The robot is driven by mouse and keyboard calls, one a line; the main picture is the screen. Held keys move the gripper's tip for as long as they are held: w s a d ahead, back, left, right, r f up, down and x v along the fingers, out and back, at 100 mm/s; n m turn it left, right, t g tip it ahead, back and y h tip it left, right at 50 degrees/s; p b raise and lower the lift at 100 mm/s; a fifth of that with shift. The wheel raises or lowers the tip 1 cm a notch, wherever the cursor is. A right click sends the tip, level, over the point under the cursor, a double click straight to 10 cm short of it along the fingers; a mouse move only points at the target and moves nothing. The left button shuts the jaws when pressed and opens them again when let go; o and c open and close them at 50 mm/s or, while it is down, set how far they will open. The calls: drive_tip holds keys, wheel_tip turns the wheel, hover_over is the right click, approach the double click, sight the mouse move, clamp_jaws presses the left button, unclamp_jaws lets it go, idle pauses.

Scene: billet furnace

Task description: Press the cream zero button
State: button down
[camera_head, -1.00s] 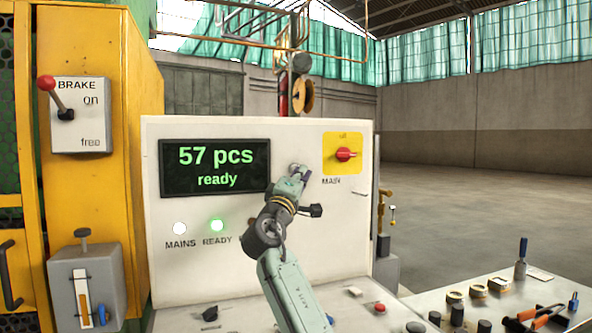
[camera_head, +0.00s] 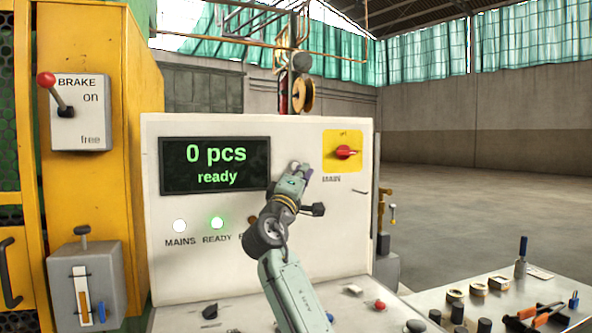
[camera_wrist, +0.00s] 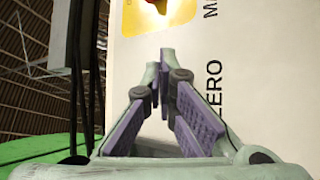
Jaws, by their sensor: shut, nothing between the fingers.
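The white control panel (camera_head: 335,240) has a black display (camera_head: 215,165) reading "0 pcs" and "ready" in green. My gripper (camera_head: 300,169) is shut and empty, with its tips at the panel face, right of the display and left of the main switch. In the wrist view my gripper (camera_wrist: 167,72) points at the panel, beside a printed ZERO label (camera_wrist: 214,90). I cannot make out the cream zero button itself; the fingers appear to hide it. Whether the tips touch it is unclear.
A red main switch on a yellow plate (camera_head: 343,152) sits close to the right of my gripper. A brake lever (camera_head: 56,95) is at far left.

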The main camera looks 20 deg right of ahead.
drive_tip(key=shift+s+d+b, duration=0.1)
drive_tip(key=shift+s+b, duration=0.8)
drive_tip(key=shift+s, duration=1.6)
